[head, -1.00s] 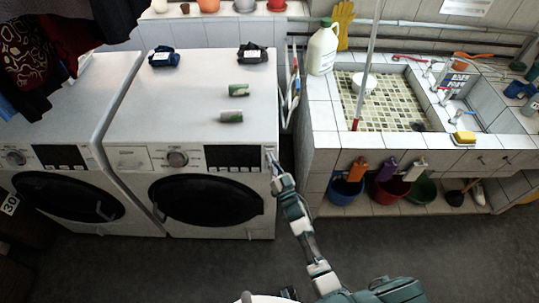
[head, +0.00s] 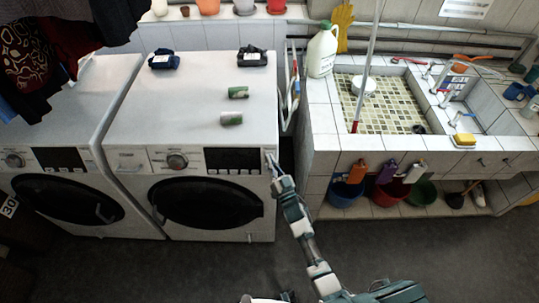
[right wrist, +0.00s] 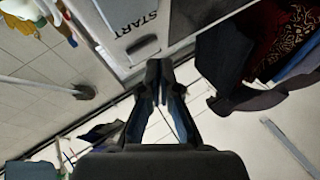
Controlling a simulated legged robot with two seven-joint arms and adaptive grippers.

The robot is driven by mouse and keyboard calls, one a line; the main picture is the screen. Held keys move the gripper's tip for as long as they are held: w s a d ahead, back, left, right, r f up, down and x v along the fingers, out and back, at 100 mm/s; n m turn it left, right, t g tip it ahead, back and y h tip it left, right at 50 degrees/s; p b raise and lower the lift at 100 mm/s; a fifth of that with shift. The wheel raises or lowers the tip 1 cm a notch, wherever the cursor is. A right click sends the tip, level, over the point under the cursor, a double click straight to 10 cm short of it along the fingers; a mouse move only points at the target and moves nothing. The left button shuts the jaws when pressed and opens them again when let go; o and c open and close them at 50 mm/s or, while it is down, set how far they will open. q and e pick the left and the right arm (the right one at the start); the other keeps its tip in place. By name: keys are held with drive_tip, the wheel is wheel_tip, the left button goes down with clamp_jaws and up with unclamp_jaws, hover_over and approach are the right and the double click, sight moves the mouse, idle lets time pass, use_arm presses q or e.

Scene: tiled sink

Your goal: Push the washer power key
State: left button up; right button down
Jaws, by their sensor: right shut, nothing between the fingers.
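The right-hand white washer (head: 120,208) has a front panel with a round knob (head: 177,161) and a dark display (head: 233,159). My right gripper (head: 269,156) is at the right end of this panel, close to its front. In the right wrist view, the shut, empty fingertips (right wrist: 160,66) are just below a grey key (right wrist: 143,47) beside the word START. Whether they touch the panel cannot be told. The power key cannot be made out in the head view; my gripper covers part of the panel's end. My left gripper is not in view.
Another washer (head: 85,110) stands to the left. A tiled sink (head: 321,130) stands right of a narrow gap. The floor in front is clear.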

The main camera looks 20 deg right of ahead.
idle(0.5)
drive_tip(key=shift+w+d, duration=0.15)
drive_tip(key=shift+w, duration=0.2)
drive_tip(key=shift+w+f, duration=0.1)
idle(0.5)
drive_tip(key=shift+s+r+p, duration=0.25)
drive_tip(key=shift+s+p, duration=0.1)
drive_tip(key=shift+s, duration=0.2)
